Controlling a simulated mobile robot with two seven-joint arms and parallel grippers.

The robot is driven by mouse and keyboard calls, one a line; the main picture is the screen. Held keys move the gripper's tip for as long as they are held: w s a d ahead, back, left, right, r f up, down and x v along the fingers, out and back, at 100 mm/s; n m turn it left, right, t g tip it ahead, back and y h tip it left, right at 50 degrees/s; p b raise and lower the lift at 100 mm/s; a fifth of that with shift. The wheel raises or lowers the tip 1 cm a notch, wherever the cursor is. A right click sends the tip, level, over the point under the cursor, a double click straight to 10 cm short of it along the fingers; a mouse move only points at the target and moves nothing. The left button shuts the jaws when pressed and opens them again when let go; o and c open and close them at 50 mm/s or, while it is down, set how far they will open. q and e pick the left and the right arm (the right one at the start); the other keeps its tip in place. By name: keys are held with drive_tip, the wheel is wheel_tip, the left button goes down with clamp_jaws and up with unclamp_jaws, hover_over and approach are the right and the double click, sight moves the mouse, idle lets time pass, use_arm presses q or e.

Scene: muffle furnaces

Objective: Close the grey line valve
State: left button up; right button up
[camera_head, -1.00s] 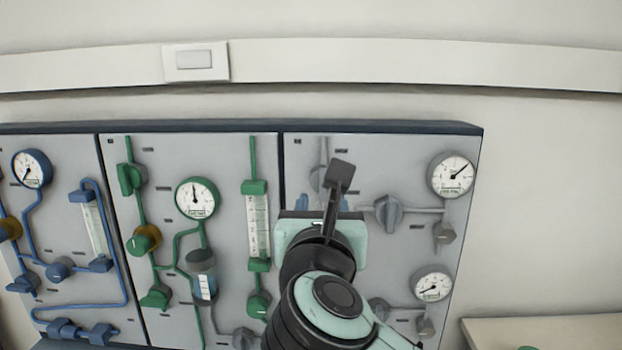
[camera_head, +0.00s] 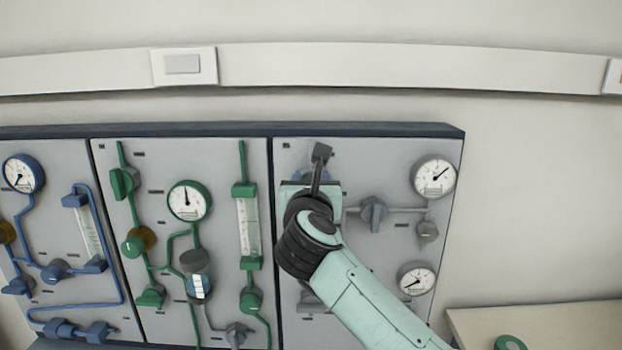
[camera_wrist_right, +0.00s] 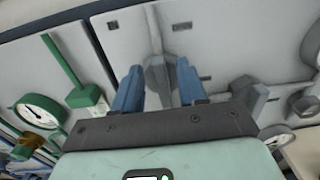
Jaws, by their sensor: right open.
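A grey valve (camera_wrist_right: 157,76) sits on the right-hand grey panel, between the two blue fingertips of my right gripper (camera_wrist_right: 158,88) in the wrist view. The gripper is open around or just in front of it; I cannot tell whether the fingers touch it. In the head view my right wrist and gripper body hide most of this valve and the fingertips. A second grey valve (camera_head: 373,213) is on a horizontal grey pipe to the right of my gripper; it also shows in the wrist view (camera_wrist_right: 250,94). My left gripper is not in view.
Two round gauges (camera_head: 434,177) and (camera_head: 416,281) and a small grey knob (camera_head: 427,230) are at the panel's right. A green flow tube (camera_head: 248,226) stands left of my gripper. A pale table (camera_head: 540,318) is at lower right.

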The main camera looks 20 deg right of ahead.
clamp_jaws()
